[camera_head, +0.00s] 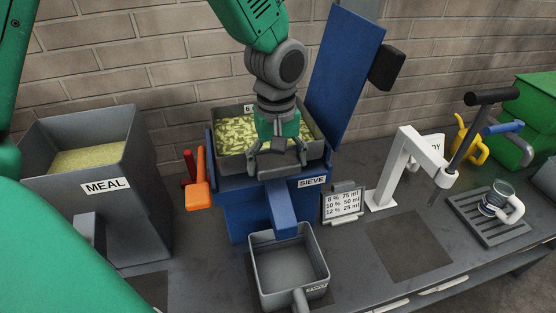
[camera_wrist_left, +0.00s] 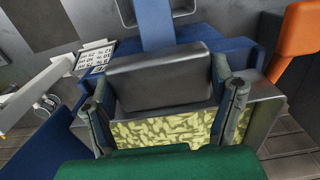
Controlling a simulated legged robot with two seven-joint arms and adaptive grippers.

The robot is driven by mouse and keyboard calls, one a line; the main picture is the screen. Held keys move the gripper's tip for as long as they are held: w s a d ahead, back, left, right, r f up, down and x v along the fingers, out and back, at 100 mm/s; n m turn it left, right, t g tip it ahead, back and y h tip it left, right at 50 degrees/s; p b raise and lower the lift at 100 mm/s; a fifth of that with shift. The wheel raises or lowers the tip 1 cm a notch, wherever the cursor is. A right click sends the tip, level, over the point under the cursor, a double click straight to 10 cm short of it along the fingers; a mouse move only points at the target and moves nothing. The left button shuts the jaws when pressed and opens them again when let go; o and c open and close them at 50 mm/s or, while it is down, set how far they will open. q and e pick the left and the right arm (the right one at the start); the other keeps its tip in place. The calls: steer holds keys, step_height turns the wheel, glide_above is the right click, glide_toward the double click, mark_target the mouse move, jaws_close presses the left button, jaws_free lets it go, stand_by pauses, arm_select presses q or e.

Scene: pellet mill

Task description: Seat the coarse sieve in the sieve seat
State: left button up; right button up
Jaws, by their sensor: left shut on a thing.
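The coarse sieve (camera_head: 238,166) appears to be the grey tray of yellow-green pellets, with a label partly hidden by my arm. It sits at the top of the blue sieve stand (camera_head: 236,207) marked SIEVE. My left gripper (camera_head: 277,160) points down at its front side and is shut on it. In the left wrist view my two fingers (camera_wrist_left: 165,105) flank a grey block of the sieve (camera_wrist_left: 160,78), with pellets showing beside it. The sieve seat is mostly hidden under the tray, so I cannot tell whether the tray is fully down. My right gripper is out of view.
A tilted blue panel (camera_head: 343,75) stands behind the sieve on the right. A grey pan (camera_head: 290,265) sits below the blue chute. The MEAL hopper (camera_head: 120,225) and an orange scoop (camera_head: 197,190) are left. A white stand (camera_head: 395,165) and drip tray (camera_head: 485,225) are right.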

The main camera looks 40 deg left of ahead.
arm_select(q)
steer(key=shift+f, duration=0.75)
steer(key=shift+f+b, duration=0.35)
steer(key=shift+f, duration=0.15)
steer(key=shift+r+p, duration=0.35)
steer(key=shift+p, duration=0.25)
stand_by(0.3)
steer(key=shift+f, duration=0.1)
stand_by(0.4)
